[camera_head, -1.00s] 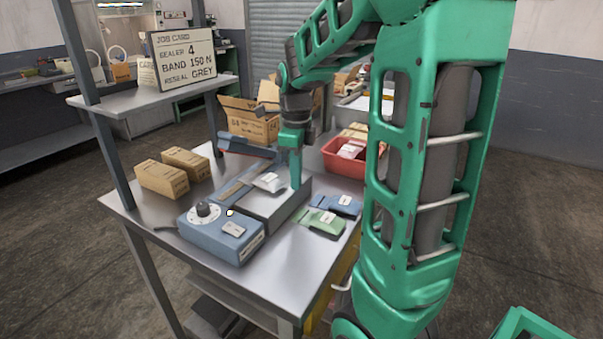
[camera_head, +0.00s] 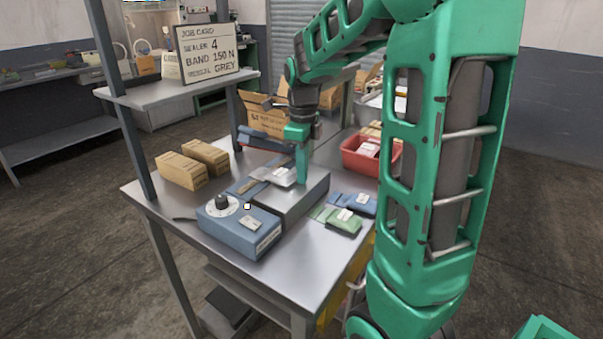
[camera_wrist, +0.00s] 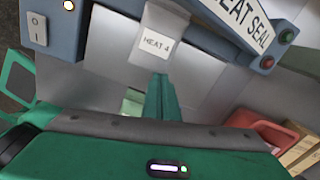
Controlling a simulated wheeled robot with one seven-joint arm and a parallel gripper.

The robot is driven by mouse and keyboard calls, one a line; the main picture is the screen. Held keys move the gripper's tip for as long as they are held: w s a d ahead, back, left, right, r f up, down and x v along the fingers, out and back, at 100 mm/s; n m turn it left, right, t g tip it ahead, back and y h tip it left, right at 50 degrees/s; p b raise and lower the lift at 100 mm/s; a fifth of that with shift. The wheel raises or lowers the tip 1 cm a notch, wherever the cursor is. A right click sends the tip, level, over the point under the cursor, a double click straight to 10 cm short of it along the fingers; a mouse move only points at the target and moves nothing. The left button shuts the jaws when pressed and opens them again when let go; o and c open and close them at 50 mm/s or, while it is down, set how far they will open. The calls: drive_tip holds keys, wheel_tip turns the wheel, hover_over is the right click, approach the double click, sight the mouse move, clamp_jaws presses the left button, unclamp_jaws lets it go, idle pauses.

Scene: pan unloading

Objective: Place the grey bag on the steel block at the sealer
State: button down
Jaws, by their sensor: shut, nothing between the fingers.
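The grey bag (camera_head: 284,177), with a white label, lies flat on the steel block (camera_head: 313,197) at the sealer (camera_head: 237,232). Its far end reaches toward the sealer's strip; I cannot tell how far over the strip it lies. In the wrist view the bag (camera_wrist: 158,22) shows its label "HEAT 4", and the block (camera_wrist: 205,75) is around it. My gripper (camera_head: 302,182) points down over the block, right beside the bag's near end. In the wrist view the shut fingers (camera_wrist: 162,82) are empty and just short of the bag; contact is unclear.
A green bag (camera_head: 343,222) and a blue bag (camera_head: 361,204) lie on the table right of the block. A red bin (camera_head: 368,160) stands behind them. Cardboard boxes (camera_head: 182,171) stand at the left. The table front (camera_head: 300,265) is clear. The job card (camera_head: 208,53) reads grey.

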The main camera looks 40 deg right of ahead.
drive_tip(key=s+d+r, duration=0.2)
drive_tip(key=s+r, duration=0.1)
drive_tip(key=r, duration=0.7)
drive_tip(key=shift+d, duration=0.15)
drive_tip(key=shift+s, duration=0.1)
drive_tip(key=s+a+f+n, duration=0.2)
drive_tip(key=s+f+n, duration=0.4)
drive_tip(key=s+n, duration=0.5)
drive_tip(key=s+a+f+n, duration=0.2)
drive_tip(key=s+f+n, duration=0.4)
drive_tip(key=s+n, duration=0.5)
drive_tip(key=shift+s+f+n, duration=0.15)
drive_tip(key=shift+s+n, duration=0.15)
drive_tip(key=shift+n, duration=0.1)
drive_tip(key=shift+s, duration=0.15)
